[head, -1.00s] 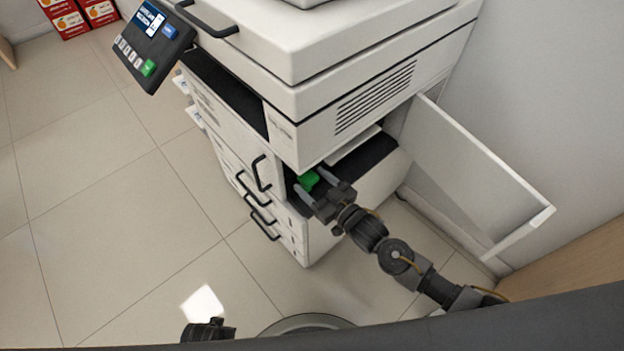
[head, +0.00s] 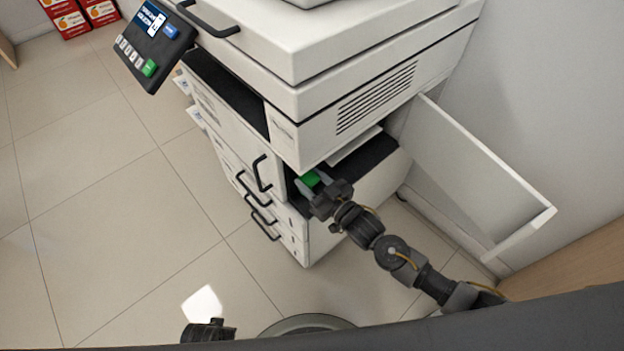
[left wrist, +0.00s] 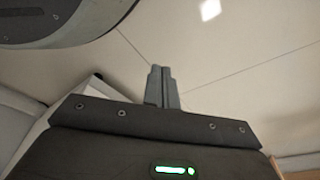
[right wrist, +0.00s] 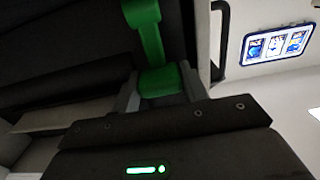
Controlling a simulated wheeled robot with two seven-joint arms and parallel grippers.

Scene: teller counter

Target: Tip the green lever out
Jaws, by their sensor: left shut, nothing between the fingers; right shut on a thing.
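The green lever (head: 311,179) sits in the dark opening on the side of the white copier. In the right wrist view the lever (right wrist: 148,38) is a green arm with a wide green handle at its near end. My right gripper (head: 314,188) reaches into the opening, and its fingers (right wrist: 160,88) are shut on the lever's handle, one on each side. My left gripper (left wrist: 162,86) is shut and empty, with its two fingers together over the tiled floor. In the head view only a dark part of my left arm shows at the bottom edge.
The white copier (head: 375,62) fills the middle. Its side door (head: 475,175) stands open to the right, near the wall. A control panel (head: 155,45) juts out at upper left. Black drawer handles (head: 262,173) stick out in front. The floor (head: 110,220) at left is clear.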

